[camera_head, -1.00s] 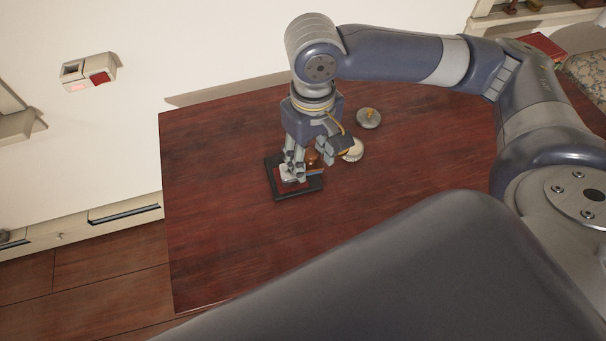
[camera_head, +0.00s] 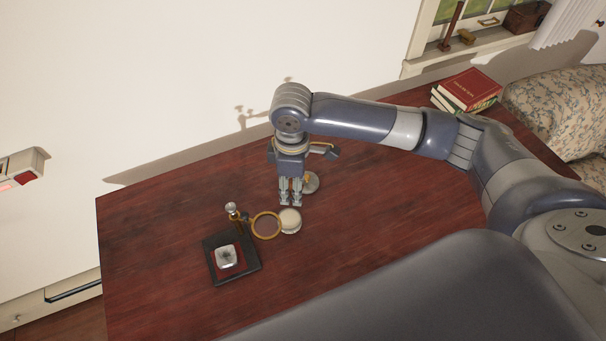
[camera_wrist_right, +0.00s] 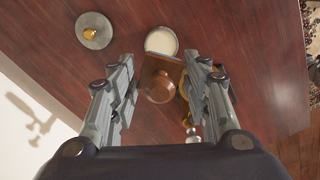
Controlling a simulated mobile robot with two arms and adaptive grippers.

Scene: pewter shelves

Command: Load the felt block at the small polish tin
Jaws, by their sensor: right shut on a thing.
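My right gripper (camera_head: 291,200) is over the table, just behind the small polish tin (camera_head: 290,221), an open round tin with a cream-coloured top. In the wrist view, the gripper (camera_wrist_right: 158,75) is shut on the felt block (camera_wrist_right: 160,85), whose brown wooden back and round knob show between the fingers. The block's underside is hidden, and the block cannot be made out in the head view. The tin (camera_wrist_right: 161,41) lies just beyond the block in the wrist view; I cannot tell whether they touch. My left gripper is not in view.
A grey lid with a brass knob (camera_head: 311,183) lies behind the tin. A brass-rimmed magnifier (camera_head: 266,226) stands left of it, beside a black tray (camera_head: 244,269) holding a silver piece (camera_head: 226,257). Books (camera_head: 466,89) lie at the back right. The table's front is clear.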

